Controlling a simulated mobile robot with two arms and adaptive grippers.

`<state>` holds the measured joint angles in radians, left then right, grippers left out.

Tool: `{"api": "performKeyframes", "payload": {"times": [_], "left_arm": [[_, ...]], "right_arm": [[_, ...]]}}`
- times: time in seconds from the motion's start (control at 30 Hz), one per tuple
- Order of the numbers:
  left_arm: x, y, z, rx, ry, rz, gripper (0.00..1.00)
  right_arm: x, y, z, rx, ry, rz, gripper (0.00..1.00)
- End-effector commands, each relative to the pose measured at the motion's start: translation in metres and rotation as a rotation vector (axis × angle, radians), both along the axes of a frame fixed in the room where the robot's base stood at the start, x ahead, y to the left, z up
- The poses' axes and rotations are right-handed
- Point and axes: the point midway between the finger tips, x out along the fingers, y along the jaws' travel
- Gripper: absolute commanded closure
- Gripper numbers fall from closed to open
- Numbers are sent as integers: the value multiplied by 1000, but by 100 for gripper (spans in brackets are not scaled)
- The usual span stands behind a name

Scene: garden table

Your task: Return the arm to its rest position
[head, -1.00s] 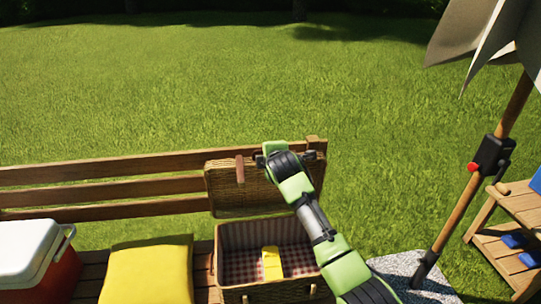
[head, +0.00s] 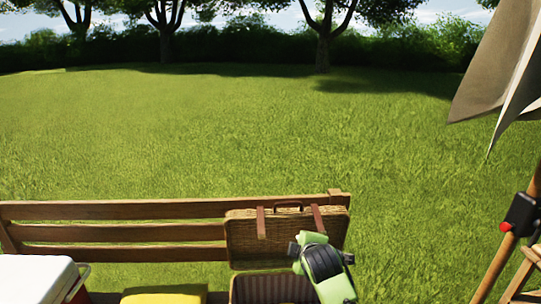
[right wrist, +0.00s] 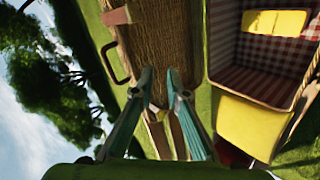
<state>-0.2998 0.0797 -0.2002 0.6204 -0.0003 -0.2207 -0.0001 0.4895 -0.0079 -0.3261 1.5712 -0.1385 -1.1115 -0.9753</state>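My right arm comes up from the bottom of the head view. Its green and black wrist (head: 322,262) is in front of the wicker basket (head: 275,290), overlapping the lower right of the raised lid (head: 258,236). In the right wrist view my right gripper (right wrist: 158,75) has its two teal fingers apart with nothing held between them. The lid's woven side (right wrist: 160,35) lies behind the fingertips. A yellow item (right wrist: 275,22) lies in the basket's checked lining. In the head view the basket's inside is mostly cut off. My left gripper is in neither view.
The basket stands on a slatted wooden bench (head: 120,232). A white-lidded cooler (head: 35,280) and a yellow cushion (head: 165,298) are to its left. A parasol pole (head: 500,262) and a wooden shelf (head: 525,275) stand to the right. Open lawn lies behind.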

Motion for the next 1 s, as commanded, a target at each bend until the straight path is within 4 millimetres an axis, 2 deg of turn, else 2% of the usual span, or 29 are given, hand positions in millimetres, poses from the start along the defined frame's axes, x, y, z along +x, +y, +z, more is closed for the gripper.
{"api": "performKeyframes", "payload": {"times": [0.03, 0.17, 0.2, 0.27, 0.3, 0.4, 0.5, 0.6, 0.8, 1.0], "left_arm": [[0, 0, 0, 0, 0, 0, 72], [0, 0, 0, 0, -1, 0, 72], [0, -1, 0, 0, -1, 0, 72], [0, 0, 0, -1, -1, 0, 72], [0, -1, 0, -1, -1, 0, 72], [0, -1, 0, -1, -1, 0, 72], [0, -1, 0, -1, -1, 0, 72], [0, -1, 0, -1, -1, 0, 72], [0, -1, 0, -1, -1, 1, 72], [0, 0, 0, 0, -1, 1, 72]], "right_arm": [[-30, -9, -29, 67, 56, -51, 86], [-106, -29, -82, 244, 188, -205, 86], [-131, -35, -96, 292, 226, -255, 86], [-169, -44, -113, 361, 284, -335, 86], [-195, -50, -123, 405, 322, -389, 86], [-254, -63, -140, 492, 401, -518, 86], [-300, -72, -147, 553, 459, -621, 86], [-334, -79, -149, 594, 498, -702, 86], [-389, -89, -148, 649, 561, -831, 86], [-436, -97, -142, 686, 607, -945, 86]]}}
